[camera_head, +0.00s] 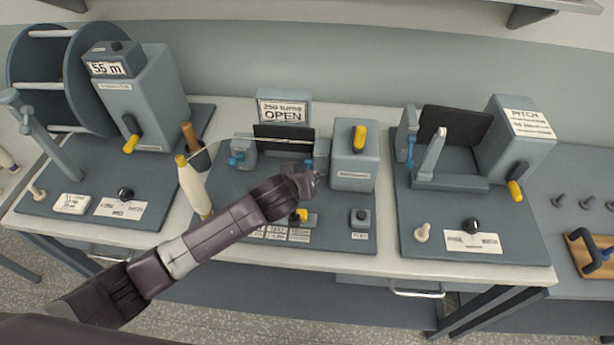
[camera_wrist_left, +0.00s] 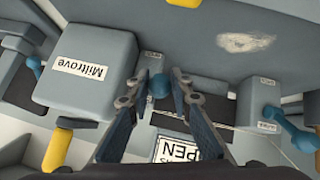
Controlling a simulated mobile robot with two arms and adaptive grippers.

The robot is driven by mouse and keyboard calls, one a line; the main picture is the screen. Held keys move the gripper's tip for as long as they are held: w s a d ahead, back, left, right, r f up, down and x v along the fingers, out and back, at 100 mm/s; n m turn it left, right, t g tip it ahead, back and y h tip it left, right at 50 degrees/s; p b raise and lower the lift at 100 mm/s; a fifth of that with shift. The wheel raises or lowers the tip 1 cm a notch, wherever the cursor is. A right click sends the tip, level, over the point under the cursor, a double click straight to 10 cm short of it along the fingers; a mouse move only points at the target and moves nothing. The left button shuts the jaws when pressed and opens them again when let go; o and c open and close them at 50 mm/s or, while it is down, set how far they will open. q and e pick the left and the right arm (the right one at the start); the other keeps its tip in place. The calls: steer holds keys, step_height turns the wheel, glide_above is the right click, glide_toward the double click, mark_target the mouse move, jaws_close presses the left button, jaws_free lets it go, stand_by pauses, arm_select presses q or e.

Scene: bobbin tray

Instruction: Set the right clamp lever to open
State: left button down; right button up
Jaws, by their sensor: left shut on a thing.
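The middle station has a grey base plate (camera_head: 340,235) with two clamps below a sign (camera_head: 284,112) that reads "250 turns OPEN". The left clamp (camera_head: 243,150) has a blue lever (camera_head: 236,161), which also shows in the wrist view (camera_wrist_left: 290,130). The right clamp (camera_head: 321,152) stands beside the grey box with a yellow handle (camera_head: 359,138). My left gripper (camera_head: 309,170) reaches over the station to the right clamp. The lever's exact angle is mostly hidden. My right gripper is out of view.
A winder with a large spool (camera_head: 98,75) is at the left. The pitch station (camera_head: 470,215) is at the right. A black button box (camera_head: 361,217) sits at the front of the middle plate.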

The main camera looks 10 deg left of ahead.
arm_select(q)
steer(key=f+t+b, duration=0.1)
steer(key=b, duration=0.1)
steer(key=shift+s+f+t+b, duration=0.15)
steer(key=shift+f+t+b, duration=0.15)
steer(key=shift+f+b, duration=0.1)
steer(key=shift+r+t+b, duration=0.1)
steer(key=shift+t+b, duration=0.3)
steer(key=shift+b, duration=0.25)
steer(key=c, duration=1.7)
jaws_free()
steer(key=shift+r, duration=0.1)
steer(key=v, duration=1.2)
steer(key=shift+a, duration=0.15)
